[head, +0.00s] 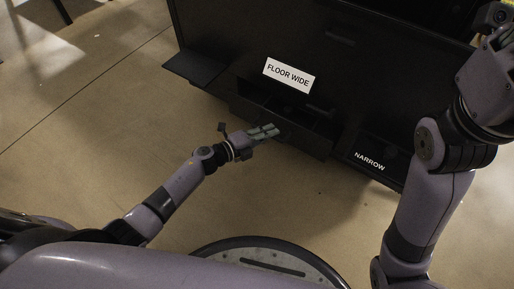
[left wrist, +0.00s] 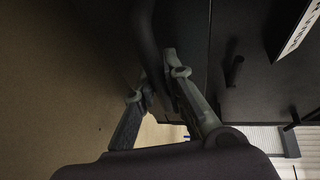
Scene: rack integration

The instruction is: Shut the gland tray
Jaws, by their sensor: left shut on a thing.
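The gland tray (head: 308,143) looks like a dark drawer low on the black rack. It stands out from the rack under the white "FLOOR WIDE" label (head: 289,75), with its open top showing. My left gripper (head: 270,131) is at the tray's front face, left of its middle. In the left wrist view my left gripper (left wrist: 158,82) is shut on a dark rounded bar (left wrist: 146,35), which seems to be the tray's handle. Dark shading hides the exact contact. My right arm rises at the right, and its gripper fingers are outside the picture.
A flat dark panel (head: 194,68) sticks out at the rack's left. A "NARROW" label (head: 369,161) marks the section right of the tray. A dark handle (head: 340,36) is higher on the rack. The tan floor (head: 110,110) left of the rack is clear.

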